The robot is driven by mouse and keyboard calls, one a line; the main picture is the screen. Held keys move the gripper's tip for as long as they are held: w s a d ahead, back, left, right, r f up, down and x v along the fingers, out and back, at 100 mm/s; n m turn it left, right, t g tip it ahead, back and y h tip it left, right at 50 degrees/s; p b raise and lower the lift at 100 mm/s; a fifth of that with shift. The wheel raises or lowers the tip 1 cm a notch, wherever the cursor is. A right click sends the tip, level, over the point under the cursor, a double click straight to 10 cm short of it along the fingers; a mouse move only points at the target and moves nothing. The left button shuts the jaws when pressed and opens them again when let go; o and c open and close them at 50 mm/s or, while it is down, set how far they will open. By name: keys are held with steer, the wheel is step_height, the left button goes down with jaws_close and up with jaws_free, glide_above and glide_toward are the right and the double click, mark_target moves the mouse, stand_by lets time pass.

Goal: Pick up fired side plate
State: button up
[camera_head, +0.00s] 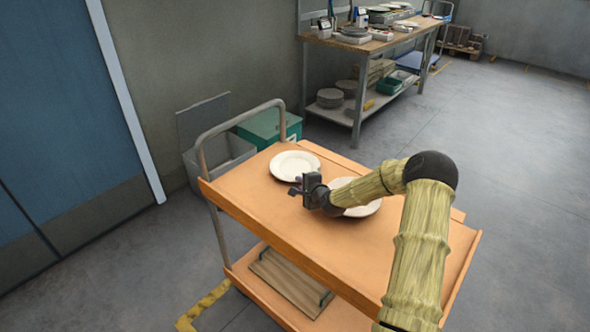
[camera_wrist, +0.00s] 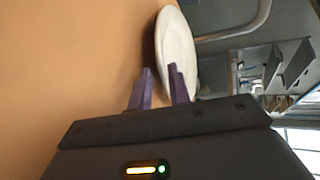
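Two pale round plates lie on the orange top of a cart. One plate (camera_head: 295,165) is near the cart's handle end. The other plate (camera_head: 366,209) is partly hidden under my arm. The frames do not settle which is the fired side plate. My gripper (camera_head: 296,187) is low at the near edge of the handle-end plate. In the wrist view my gripper (camera_wrist: 161,68) has its two dark fingers apart, with a gap between them. The handle-end plate (camera_wrist: 178,40) is just ahead, and the right fingertip overlaps its near rim in the picture. I cannot tell whether they touch.
The cart top (camera_head: 243,188) is clear to the left of the plates. A metal handle (camera_head: 200,150) rises at its far end. Bins (camera_head: 265,127) stand behind the cart. A loaded workbench (camera_head: 375,45) is at the back.

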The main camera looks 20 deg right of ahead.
steer(key=shift+x, duration=1.25)
steer(key=shift+r, duration=0.1)
jaws_close()
